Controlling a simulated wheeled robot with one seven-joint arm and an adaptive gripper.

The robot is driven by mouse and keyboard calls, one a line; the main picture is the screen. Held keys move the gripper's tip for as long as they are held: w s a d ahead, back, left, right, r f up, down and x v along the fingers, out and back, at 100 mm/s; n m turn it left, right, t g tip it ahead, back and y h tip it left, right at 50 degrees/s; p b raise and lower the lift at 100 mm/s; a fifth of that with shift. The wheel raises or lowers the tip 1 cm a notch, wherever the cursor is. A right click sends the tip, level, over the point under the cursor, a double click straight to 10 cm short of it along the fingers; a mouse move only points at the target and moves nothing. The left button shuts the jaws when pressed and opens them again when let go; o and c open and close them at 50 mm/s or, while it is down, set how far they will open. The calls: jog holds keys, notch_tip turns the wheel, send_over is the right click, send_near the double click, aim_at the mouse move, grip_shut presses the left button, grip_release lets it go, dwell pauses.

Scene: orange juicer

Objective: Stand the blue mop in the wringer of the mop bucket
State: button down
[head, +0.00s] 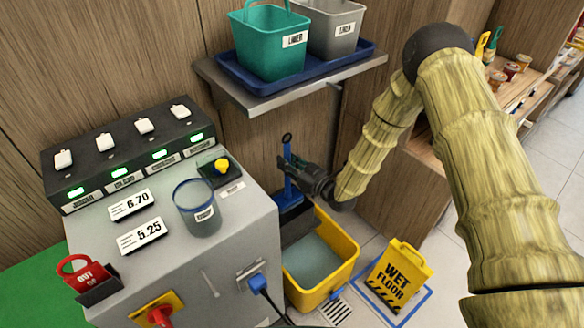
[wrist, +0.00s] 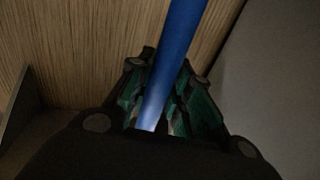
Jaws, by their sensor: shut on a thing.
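The blue mop (head: 288,158) stands about upright behind the yellow mop bucket, with a dark ring at its top. Its blue lower part (head: 288,198) shows at the dark wringer (head: 296,222) on the bucket's back left; I cannot tell whether it is inside or just behind it. The mop bucket (head: 342,272) is on the floor with greyish water in it. My gripper (head: 287,164) is shut on the mop's handle, high up. In the wrist view the blue handle (wrist: 172,62) runs between the fingers (wrist: 155,105). The mop's bottom end is hidden.
The grey juicer counter (head: 180,262) stands left of the bucket. A wall shelf (head: 300,93) with a teal bin (head: 268,45) and a grey bin (head: 336,25) hangs above. A yellow wet floor sign (head: 400,274) stands right of the bucket. A floor drain (head: 335,311) lies in front.

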aim_at(291, 194)
jog(key=shift+w+a+f+b, duration=0.25)
jog(key=shift+f+b, duration=1.45)
jog(key=shift+f, duration=0.9)
jog(key=shift+w+a+f+b, duration=0.1)
jog(key=shift+w+f+b, duration=0.15)
jog(key=shift+f+b, duration=1.9)
jog(key=shift+w+a+f+b, duration=0.25)
jog(key=shift+f+b, duration=0.95)
jog(key=shift+f, duration=1.85)
jog(key=c, duration=1.2)
grip_release()
jog(key=shift+s+d, duration=0.1)
